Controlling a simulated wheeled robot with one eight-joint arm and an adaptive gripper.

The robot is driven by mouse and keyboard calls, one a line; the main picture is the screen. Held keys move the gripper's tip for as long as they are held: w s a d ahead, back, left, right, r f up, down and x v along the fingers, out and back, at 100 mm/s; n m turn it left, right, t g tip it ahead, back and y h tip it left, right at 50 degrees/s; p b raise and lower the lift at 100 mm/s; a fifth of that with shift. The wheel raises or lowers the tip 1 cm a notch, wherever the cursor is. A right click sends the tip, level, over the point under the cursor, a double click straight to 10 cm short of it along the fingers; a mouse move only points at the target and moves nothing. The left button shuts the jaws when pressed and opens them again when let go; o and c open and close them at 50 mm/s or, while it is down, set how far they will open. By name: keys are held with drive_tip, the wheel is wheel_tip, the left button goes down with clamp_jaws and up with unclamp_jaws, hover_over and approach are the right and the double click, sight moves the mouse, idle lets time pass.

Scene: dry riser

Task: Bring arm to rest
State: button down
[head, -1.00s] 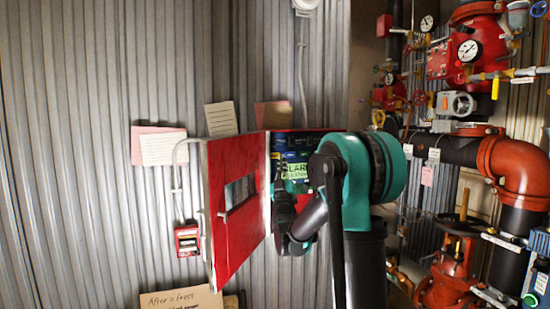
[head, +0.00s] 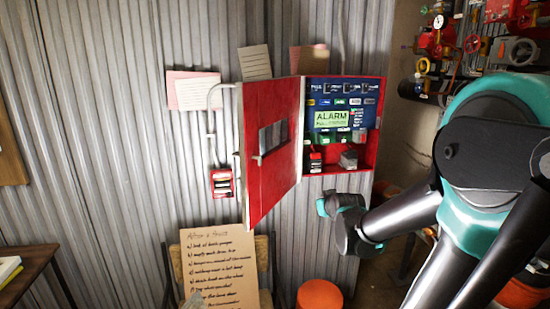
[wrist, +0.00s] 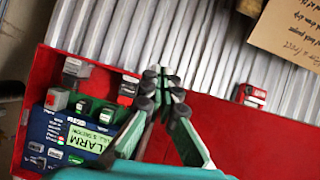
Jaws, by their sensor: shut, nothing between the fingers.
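My arm (head: 405,212) reaches in from the right of the head view and bends toward the corrugated wall. Its far end is just below the open red alarm cabinet, and the fingertips are hard to make out there. In the wrist view my gripper (wrist: 163,78) is shut and empty, its fingertips together. It points at the wall beside the cabinet's interior panel (wrist: 75,135), which appears upside down. The cabinet door (head: 270,150) stands open to the left, and the blue panel with a green ALARM display (head: 332,119) is exposed.
A cardboard sign (head: 218,268) with handwritten lines leans on a chair below the door. An orange round object (head: 319,295) is on the floor. A small red call box (head: 222,182) is on the wall. Red valves and pipes (head: 437,45) fill the upper right. A table (head: 30,270) is at lower left.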

drive_tip(key=s+d+f+m+g, duration=0.1)
drive_tip(key=s+f+g, duration=0.3)
drive_tip(key=s+f, duration=0.3)
drive_tip(key=s+d+f+m+g+h, duration=0.1)
drive_tip(key=s+f+g, duration=0.3)
drive_tip(key=s, duration=1.2)
wheel_tip(320, 180, down, 4)
drive_tip(key=shift+s+d+f+m, duration=0.1)
drive_tip(key=shift+s+d+m, duration=0.15)
drive_tip(key=shift+d, duration=0.3)
